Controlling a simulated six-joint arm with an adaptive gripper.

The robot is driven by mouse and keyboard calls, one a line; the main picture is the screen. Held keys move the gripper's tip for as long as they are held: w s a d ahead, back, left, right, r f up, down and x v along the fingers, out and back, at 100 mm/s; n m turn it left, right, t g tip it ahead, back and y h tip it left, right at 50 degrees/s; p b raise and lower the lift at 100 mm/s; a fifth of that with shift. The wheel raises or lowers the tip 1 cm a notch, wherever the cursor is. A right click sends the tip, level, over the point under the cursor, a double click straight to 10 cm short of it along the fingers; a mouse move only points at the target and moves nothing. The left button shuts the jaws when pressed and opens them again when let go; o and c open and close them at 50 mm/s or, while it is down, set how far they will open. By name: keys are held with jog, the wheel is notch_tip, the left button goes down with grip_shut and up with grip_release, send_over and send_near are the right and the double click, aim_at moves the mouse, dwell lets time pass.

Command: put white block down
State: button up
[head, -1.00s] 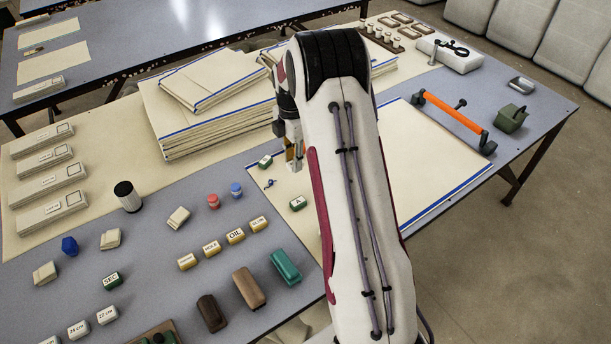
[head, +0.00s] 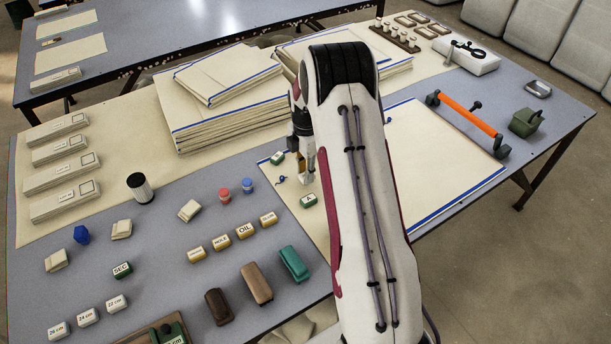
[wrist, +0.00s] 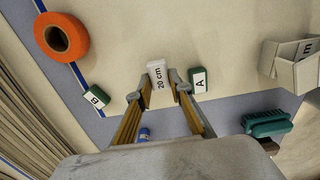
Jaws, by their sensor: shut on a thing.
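My gripper (wrist: 161,92) is shut on a white block (wrist: 157,74) labelled "20 cm", seen between the fingertips in the wrist view. In the head view my gripper (head: 308,172) is over the pale cloth, near its left edge; the block cannot be made out there. The pale cloth (head: 440,160) has a blue edge line. I cannot tell whether the block touches the cloth. A green block marked A (wrist: 197,80) is just right of the gripper in the wrist view, and a green block marked B (wrist: 97,97) is to the left.
An orange roll (wrist: 62,38) and green brush (wrist: 266,122) show in the wrist view. In the head view, white size blocks (head: 88,316), yellow blocks (head: 245,231) and a stack of folded cloths (head: 215,115) lie left. The cloth right of my arm is clear.

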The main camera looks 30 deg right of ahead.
jog(key=shift+f, duration=1)
jog(key=shift+f, duration=0.15)
jog(key=o, duration=0.9)
notch_tip(320, 180, up, 12)
jog(key=shift+r, duration=0.15)
